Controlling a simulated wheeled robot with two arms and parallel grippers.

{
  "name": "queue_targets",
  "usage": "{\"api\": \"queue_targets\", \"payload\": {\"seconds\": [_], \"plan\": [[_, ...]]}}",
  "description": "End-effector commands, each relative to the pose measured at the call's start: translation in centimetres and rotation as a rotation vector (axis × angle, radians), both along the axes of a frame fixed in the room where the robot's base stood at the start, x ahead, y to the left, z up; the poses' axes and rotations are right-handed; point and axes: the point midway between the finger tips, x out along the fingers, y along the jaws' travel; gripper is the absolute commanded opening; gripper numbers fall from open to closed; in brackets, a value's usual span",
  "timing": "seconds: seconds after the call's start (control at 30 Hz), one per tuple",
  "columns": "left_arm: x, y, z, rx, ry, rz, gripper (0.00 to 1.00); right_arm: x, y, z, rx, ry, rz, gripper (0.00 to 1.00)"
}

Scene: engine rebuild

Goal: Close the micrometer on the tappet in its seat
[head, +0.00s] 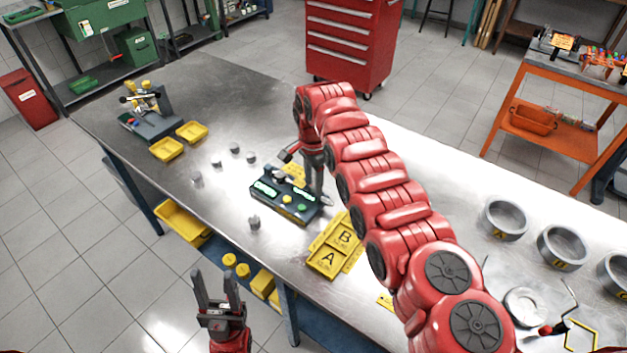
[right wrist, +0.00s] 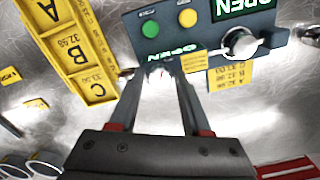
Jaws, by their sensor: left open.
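The micrometer (head: 274,202) is a dark box on the bench with green displays, a yellow button and a green button. In the right wrist view its panel (right wrist: 205,58) reads OPEN. A grey metal cylinder, apparently the tappet in its seat (right wrist: 240,43), stands on it beside a dark jaw piece; I cannot tell whether they touch. My right gripper (right wrist: 158,76) points at the panel's edge near the green button, its fingertips apart with nothing clear between them. My left gripper (head: 217,276) is open and empty, in front of the bench.
Several loose tappets (head: 254,223) stand on the bench (head: 330,290) left of the micrometer. A yellow lettered tray (head: 328,262) lies to its right. Yellow bins (head: 166,149) and a gauge stand (head: 150,120) are at the far left. Grey rings (head: 503,220) stand at the right.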

Motion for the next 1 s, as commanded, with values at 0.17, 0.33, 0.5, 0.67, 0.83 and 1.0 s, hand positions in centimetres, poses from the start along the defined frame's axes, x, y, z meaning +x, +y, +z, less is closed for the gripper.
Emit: {"api": "queue_targets", "payload": {"seconds": [0.17,0.33,0.5,0.67,0.83,1.0], "plan": [[0.0,0.0,0.0,0.000,0.000,0.000,0.50,0.0,0.0,0.0,0.000,0.000,0.000,0.14],[0.0,0.0,0.0,0.000,0.000,0.000,0.50,0.0,0.0,0.0,0.000,0.000,0.000,0.00],[0.0,0.0,-0.1,0.000,0.000,0.000,0.50,0.0,0.0,-0.1,0.000,0.000,0.006,0.00],[0.0,0.0,-0.8,0.000,0.000,0.000,0.50,0.0,0.0,-0.2,0.001,-0.001,0.042,0.00],[0.0,0.0,-2.2,0.000,0.000,0.000,0.50,0.0,0.0,-0.5,0.001,0.000,0.132,0.00],[0.0,0.0,-4.0,0.000,0.000,0.000,0.50,-0.1,0.0,-0.6,0.001,0.001,0.269,0.00]]}}
